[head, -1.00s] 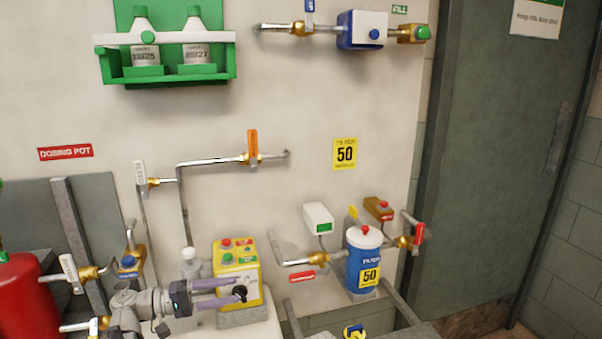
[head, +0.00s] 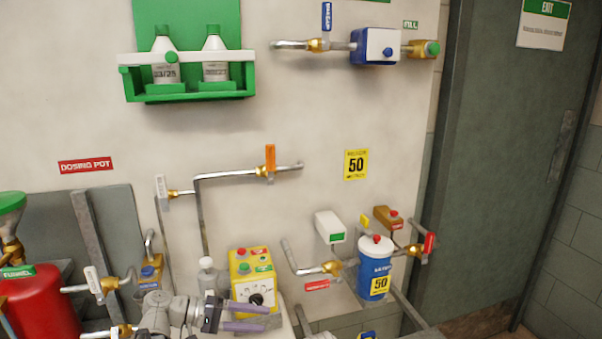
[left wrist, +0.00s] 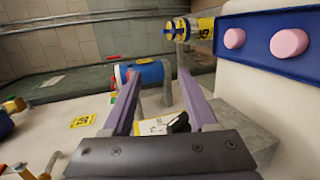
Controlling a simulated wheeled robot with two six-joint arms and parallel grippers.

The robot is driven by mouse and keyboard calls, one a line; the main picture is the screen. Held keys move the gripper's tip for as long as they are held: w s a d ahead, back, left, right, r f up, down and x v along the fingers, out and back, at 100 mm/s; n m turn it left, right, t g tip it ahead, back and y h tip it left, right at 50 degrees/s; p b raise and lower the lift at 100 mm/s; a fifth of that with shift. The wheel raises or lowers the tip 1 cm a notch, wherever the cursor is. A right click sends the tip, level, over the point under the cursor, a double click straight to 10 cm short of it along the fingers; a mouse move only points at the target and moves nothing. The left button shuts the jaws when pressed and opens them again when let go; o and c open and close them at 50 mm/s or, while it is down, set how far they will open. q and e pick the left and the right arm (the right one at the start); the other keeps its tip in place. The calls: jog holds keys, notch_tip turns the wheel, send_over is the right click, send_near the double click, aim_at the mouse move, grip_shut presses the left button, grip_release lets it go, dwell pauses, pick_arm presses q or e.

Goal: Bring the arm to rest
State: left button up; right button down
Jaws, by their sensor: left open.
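My left gripper (head: 273,319) is open and empty at the bottom of the head view, its two purple fingers pointing right. It lies in front of the lower part of the yellow control box (head: 241,268), below the box's black knob (head: 256,298). I see no contact with the knob. In the left wrist view the open fingers (left wrist: 159,74) stand apart, with the black knob (left wrist: 179,122) showing between them low in the picture. My right gripper is in neither view.
A blue filter housing (head: 376,268) with brass valves stands right of the box. A red tank (head: 40,308) and a blue-based valve (head: 149,272) are at left. Pipes run along the wall above. A green rack (head: 190,88) holds two bottles. The door (head: 500,150) is at right.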

pick_arm(q)
jog(key=s+d+f+m+g+y+p, duration=0.1)
jog(key=s+d+m+g+y+p, duration=0.25)
jog(key=s+d+y+p, duration=0.55)
jog(key=s+a+r+m+y+p, duration=0.2)
jog(key=s+a+r+y+p, duration=0.1)
jog(key=y+p, duration=0.4)
jog(key=shift+s+a+r+t+p, duration=0.2)
jog(key=shift+s+a+t+p, duration=0.35)
jog(key=shift+s, duration=0.3)
